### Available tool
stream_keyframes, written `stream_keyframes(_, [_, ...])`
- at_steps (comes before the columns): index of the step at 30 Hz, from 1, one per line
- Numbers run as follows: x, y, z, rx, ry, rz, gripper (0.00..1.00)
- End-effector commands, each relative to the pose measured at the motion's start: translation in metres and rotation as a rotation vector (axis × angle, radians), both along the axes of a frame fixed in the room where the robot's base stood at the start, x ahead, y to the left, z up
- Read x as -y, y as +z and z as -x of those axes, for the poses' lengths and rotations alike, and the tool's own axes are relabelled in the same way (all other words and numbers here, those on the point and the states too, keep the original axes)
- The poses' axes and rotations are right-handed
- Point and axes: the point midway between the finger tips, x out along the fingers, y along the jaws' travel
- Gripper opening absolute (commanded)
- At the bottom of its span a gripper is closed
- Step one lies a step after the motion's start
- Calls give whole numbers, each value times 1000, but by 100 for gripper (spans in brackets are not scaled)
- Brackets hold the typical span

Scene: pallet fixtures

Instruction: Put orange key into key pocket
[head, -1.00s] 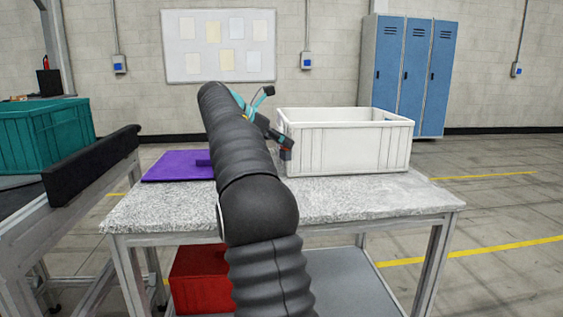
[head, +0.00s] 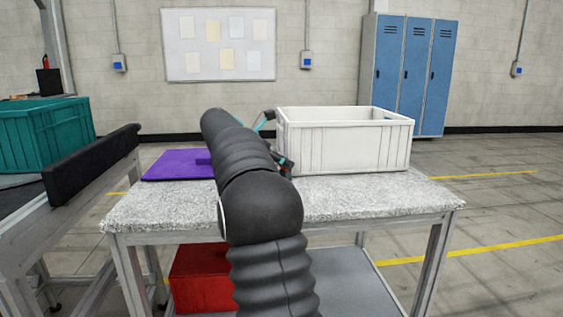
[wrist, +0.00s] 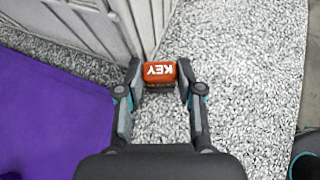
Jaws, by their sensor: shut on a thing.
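The orange key (wrist: 159,73) is a small orange block with white "KEY" lettering. In the wrist view it sits between the fingertips of my gripper (wrist: 159,80), which is shut on it. The key is over the speckled tabletop beside the white crate's wall; I cannot tell its exact height. I cannot make out a key pocket in either view. A purple mat (head: 175,165) lies on the table's left, partly hidden by my arm.
The white crate (head: 345,150) stands at the back right of the speckled table (head: 380,200). The purple mat also shows in the wrist view (wrist: 60,125). The tabletop's front right is clear. A dark rail (head: 92,170) and a teal crate (head: 40,138) are left.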

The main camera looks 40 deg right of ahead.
Motion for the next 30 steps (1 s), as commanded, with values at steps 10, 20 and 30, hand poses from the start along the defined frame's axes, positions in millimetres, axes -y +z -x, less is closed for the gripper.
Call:
stream_keyframes(10, [0,-5,0,-1,0,0,61])
stream_keyframes(20, [0,-6,0,0,0,0,61])
stream_keyframes(30, [-34,27,-9,2,3,0,61])
